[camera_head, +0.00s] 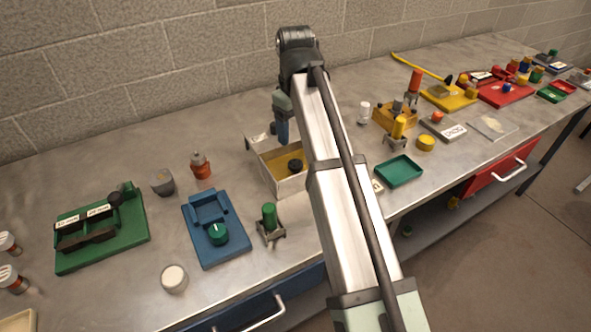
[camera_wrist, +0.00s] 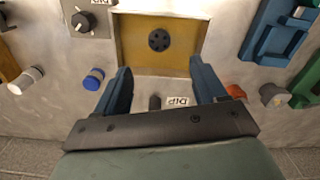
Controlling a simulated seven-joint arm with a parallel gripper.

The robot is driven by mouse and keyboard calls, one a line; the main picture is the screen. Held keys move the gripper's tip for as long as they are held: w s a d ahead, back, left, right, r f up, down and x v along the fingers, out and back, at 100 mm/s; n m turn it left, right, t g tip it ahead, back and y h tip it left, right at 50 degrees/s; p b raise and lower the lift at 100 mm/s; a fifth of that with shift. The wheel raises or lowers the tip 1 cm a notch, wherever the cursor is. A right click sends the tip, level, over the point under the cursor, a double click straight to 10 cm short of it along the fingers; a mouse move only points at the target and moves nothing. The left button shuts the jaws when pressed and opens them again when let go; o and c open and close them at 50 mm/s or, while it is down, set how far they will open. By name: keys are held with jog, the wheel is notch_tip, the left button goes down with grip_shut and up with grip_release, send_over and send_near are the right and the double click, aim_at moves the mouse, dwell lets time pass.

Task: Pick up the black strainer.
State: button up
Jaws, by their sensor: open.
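The black strainer (camera_wrist: 159,40) is a small round black disc with holes. It lies on the yellow floor of an open, pale-walled box (camera_head: 287,186); the box also shows in the wrist view (camera_wrist: 206,33). In the head view the strainer (camera_head: 295,165) sits near the box's middle, beside my arm. My gripper (camera_wrist: 161,70) is open with its two blue fingers spread and nothing between them. It hangs above the box's back side in the head view (camera_head: 282,138), with the strainer apart from the fingertips. My arm hides part of the box's right side.
A label (camera_wrist: 177,101) reading DIP is on the box. A blue fixture (camera_head: 213,240) and a green-capped part (camera_head: 270,220) stand to the left and front. A white bottle (camera_head: 364,112) and a green tray (camera_head: 399,171) are to the right. A brick wall runs behind the bench.

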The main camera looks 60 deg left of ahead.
aim_at(296, 164)
notch_tip(296, 164, down, 8)
jog(key=shift+f, duration=0.15)
jog(key=shift+w+d+f, duration=0.1)
jog(key=shift+f, duration=2.55)
